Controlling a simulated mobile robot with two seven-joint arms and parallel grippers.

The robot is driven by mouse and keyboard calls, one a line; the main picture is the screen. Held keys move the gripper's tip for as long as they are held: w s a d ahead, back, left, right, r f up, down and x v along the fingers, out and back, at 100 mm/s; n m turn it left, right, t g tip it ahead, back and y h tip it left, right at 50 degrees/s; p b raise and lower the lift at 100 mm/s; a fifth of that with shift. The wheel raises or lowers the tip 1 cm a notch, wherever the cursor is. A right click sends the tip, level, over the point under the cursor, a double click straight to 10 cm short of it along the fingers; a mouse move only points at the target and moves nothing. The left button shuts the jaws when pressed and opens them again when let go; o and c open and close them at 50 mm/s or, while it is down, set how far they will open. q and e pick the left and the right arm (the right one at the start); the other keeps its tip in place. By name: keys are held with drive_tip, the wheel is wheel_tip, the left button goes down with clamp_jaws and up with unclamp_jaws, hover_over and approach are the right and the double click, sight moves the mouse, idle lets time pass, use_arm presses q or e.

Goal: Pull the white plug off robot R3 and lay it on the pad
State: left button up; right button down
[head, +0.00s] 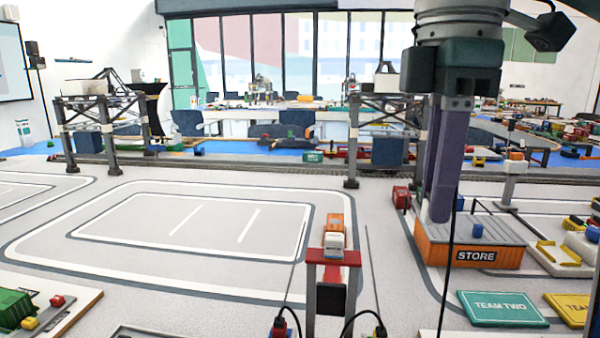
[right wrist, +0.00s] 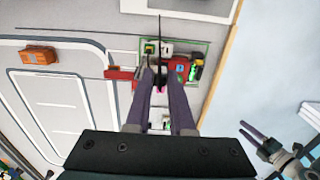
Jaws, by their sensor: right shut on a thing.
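My right gripper (head: 440,218) hangs fingers down in the head view, in front of the orange STORE box. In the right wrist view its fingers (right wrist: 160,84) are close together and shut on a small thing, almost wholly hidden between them. I cannot make out whether that is the white plug. Beyond the fingertips is a green-edged board (right wrist: 204,50) with white, red and blue parts; no R3 label is readable. A green TEAM TWO plate (head: 503,308) lies flat at lower right. What looks like my left gripper (right wrist: 246,130) shows in the right wrist view, its opening unclear.
The orange STORE box (head: 440,256) stands at right. A red-topped stand (head: 333,257) rises at front centre, with thin upright rods beside it. A yellow plate (head: 572,309) lies at far right. Gantry cranes (head: 100,125) stand behind. The marked floor (head: 190,230) at left is clear.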

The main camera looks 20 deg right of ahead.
drive_tip(key=d+p, duration=0.4)
drive_tip(key=d, duration=1)
drive_tip(key=shift+w+d+p, duration=0.15)
drive_tip(key=shift+d+p, duration=0.2)
drive_tip(key=shift+p, duration=0.05)
drive_tip(key=shift+f+b, duration=4.1)
drive_tip(key=shift+f, duration=6)
drive_tip(key=shift+f+b, duration=1.55)
drive_tip(key=shift+f, duration=0.95)
